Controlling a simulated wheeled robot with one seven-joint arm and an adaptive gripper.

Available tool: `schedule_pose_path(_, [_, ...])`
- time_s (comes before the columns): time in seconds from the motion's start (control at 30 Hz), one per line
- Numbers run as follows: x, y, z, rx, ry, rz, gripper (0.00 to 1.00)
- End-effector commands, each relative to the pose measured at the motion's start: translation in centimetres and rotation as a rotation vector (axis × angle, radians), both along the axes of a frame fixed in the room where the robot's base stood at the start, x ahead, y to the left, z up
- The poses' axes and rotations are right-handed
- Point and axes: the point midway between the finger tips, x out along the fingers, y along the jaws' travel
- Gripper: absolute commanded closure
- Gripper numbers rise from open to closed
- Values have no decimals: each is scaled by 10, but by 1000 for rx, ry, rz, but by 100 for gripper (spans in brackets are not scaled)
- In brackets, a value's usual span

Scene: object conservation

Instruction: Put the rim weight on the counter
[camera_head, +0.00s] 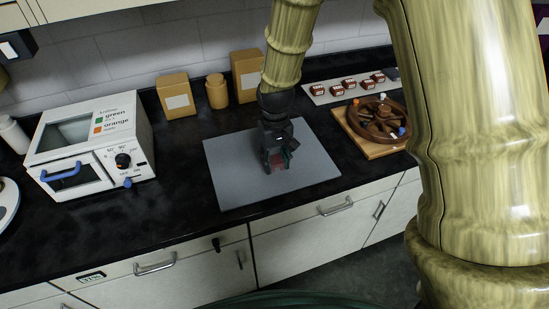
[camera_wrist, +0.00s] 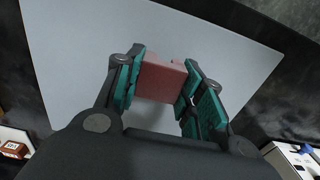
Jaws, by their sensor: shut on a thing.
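The rim weight, a small reddish-brown block (camera_wrist: 160,80), sits between the teal finger pads of my gripper (camera_wrist: 162,88) in the wrist view. My gripper is shut on it. In the head view my gripper (camera_head: 278,165) points down over the grey mat (camera_head: 228,172) on the black counter (camera_head: 180,190). The block shows there only as a small reddish patch between the fingers. I cannot tell whether it touches the mat or hangs just above it.
A brown spoked wheel (camera_head: 381,120) lies on a wooden board (camera_head: 365,145) at right. Behind it, a white tray (camera_head: 318,97) holds several similar blocks. A white cabinet (camera_head: 90,145) stands left. Tan containers (camera_head: 176,97) stand at the back. Counter left of the mat is clear.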

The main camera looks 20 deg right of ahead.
Motion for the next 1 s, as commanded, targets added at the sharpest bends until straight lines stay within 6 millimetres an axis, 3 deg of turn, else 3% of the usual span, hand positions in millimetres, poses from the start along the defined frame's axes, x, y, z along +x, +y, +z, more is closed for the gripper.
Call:
schedule_pose_path(0.23, [24, -5, -2, -1, 0, -1, 93])
schedule_pose_path(0.43, [25, -6, -9, -1, 2, -1, 93])
schedule_pose_path(0.73, [25, -6, -35, 0, 0, -1, 93])
schedule_pose_path(1.0, [25, -5, -38, 0, 0, -1, 93])
